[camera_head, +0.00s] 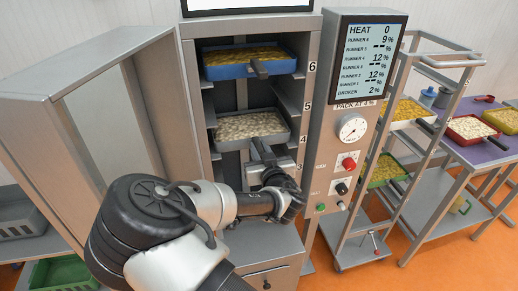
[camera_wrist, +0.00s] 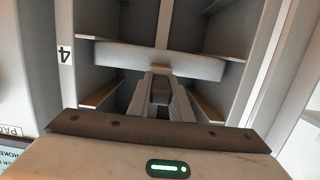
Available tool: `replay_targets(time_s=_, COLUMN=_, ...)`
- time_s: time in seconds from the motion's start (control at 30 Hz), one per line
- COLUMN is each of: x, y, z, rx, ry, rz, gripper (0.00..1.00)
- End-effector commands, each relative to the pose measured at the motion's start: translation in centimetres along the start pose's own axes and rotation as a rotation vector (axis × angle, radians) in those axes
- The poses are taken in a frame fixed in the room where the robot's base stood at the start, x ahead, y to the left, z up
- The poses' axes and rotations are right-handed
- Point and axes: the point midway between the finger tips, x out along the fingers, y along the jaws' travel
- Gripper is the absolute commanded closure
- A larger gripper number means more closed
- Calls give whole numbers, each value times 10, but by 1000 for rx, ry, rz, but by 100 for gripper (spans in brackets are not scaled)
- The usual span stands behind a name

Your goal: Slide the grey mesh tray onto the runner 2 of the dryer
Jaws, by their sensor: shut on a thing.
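The grey tray (camera_head: 283,135) holds pale pieces and sits inside the dryer (camera_head: 193,103) level with label 4. Its front also shows as a grey band in the wrist view (camera_wrist: 200,65). Its handle (camera_head: 261,150) points out of the dryer towards me. My gripper (camera_head: 270,164) is shut on this handle, in front of the dryer opening; the fingers also show in the wrist view (camera_wrist: 160,92). Runner 2 lies lower, behind my arm and hand in the head view, so I cannot see what is on it.
A blue tray (camera_head: 223,72) with yellow pieces sits on runner 6. The level at label 5 looks empty. The control panel (camera_head: 345,150) stands close on the right, an open door (camera_head: 75,75) on the left. A rack (camera_head: 395,165) with trays and a purple table (camera_head: 508,148) are farther right.

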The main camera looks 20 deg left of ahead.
Motion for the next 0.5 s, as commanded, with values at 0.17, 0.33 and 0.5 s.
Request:
replay_targets(time_s=0.17, x=0, y=0, z=0, rx=0, ry=-1, rz=-1, gripper=100)
replay_targets(time_s=0.33, x=0, y=0, z=0, rx=0, ry=-1, rz=-1, gripper=100)
replay_targets(time_s=0.5, x=0, y=0, z=-3, rx=1, ry=5, rz=-1, gripper=100)
